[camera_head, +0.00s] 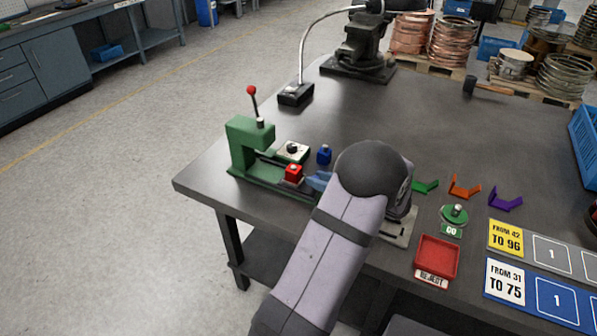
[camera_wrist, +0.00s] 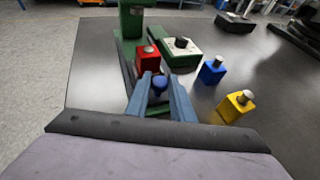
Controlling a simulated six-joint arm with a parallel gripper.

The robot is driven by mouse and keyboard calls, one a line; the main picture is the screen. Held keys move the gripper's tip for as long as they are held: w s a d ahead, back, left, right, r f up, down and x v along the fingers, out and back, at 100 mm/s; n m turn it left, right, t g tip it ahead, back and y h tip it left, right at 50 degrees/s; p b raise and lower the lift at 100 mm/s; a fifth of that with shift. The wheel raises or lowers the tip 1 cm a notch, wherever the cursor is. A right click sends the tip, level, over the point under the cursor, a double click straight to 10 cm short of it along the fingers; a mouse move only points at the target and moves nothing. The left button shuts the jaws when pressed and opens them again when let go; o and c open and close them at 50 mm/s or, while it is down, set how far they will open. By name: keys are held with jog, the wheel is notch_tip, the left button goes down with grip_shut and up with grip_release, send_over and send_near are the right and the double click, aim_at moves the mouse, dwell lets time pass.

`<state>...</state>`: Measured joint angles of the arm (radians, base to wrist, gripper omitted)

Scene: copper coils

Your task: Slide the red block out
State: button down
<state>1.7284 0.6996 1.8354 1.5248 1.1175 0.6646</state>
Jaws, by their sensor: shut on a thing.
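The red block (camera_head: 293,173) sits on the green press (camera_head: 250,150) at the left side of the table, with a pale metal knob on top. In the wrist view the red block (camera_wrist: 148,60) is just ahead of my fingertips. My gripper (camera_head: 316,180) is low over the near end of the press's base. In the wrist view my gripper (camera_wrist: 160,78) is shut on a dark blue rounded knob (camera_wrist: 160,86) between its two blue fingers. What lies under the knob is mostly hidden. I cannot tell whether the fingers touch the red block.
A white-topped green block (camera_wrist: 180,47) stands right of the red block. A blue block (camera_wrist: 212,70) and a yellow block (camera_wrist: 235,107) stand farther right. The press has a red-ball lever (camera_head: 252,91). A red reject tray (camera_head: 436,258) is at the right.

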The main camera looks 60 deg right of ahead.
jog(key=shift+s, duration=1.1)
jog(key=c, duration=1.5)
grip_release()
jog(key=shift+s, duration=0.15)
jog(key=shift+c, duration=0.2)
jog(key=shift+b+v, duration=0.4)
jog(key=shift+v, duration=3.2)
